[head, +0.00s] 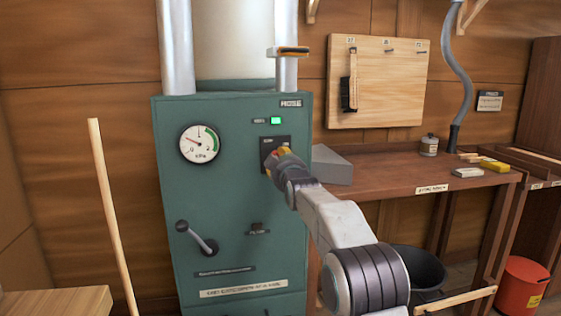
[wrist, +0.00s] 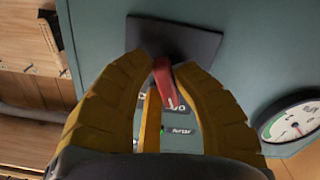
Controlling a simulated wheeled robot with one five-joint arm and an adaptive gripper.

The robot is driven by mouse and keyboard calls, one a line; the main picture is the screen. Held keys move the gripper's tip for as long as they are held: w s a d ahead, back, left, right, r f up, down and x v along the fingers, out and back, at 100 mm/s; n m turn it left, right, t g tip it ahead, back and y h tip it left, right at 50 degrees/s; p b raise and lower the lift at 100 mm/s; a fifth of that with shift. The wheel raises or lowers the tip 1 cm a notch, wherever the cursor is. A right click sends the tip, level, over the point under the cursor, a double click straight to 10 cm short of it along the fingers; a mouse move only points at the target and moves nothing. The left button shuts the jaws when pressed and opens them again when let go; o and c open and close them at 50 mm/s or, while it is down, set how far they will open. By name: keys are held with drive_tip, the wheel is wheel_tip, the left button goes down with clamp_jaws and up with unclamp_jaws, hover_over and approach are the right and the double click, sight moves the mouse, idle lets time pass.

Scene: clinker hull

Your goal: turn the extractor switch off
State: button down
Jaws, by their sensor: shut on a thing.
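The extractor cabinet (head: 240,188) is green and stands against the wooden wall. Its switch has a dark square plate (head: 268,144) on the upper right of the front, and the plate also shows in the wrist view (wrist: 188,38). In the wrist view a red switch lever (wrist: 163,79) sits between the yellow fingertips of my gripper (wrist: 164,68), which are shut on it. In the head view my gripper (head: 274,160) covers most of the plate, and the lever cannot be made out. A small green lamp (head: 276,121) is lit above the plate.
A round gauge (head: 199,144) and a crank handle (head: 198,238) are on the cabinet's left side. A wooden workbench (head: 400,184) with a can (head: 429,145) stands to the right. A pole (head: 112,215) leans at the left.

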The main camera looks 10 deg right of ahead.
drive_tip(key=shift+a+r, duration=0.1)
drive_tip(key=shift+r, duration=0.05)
idle(0.3)
drive_tip(key=c, duration=1)
unclamp_jaws()
drive_tip(key=shift+s, duration=0.1)
drive_tip(key=shift+s, duration=5.9)
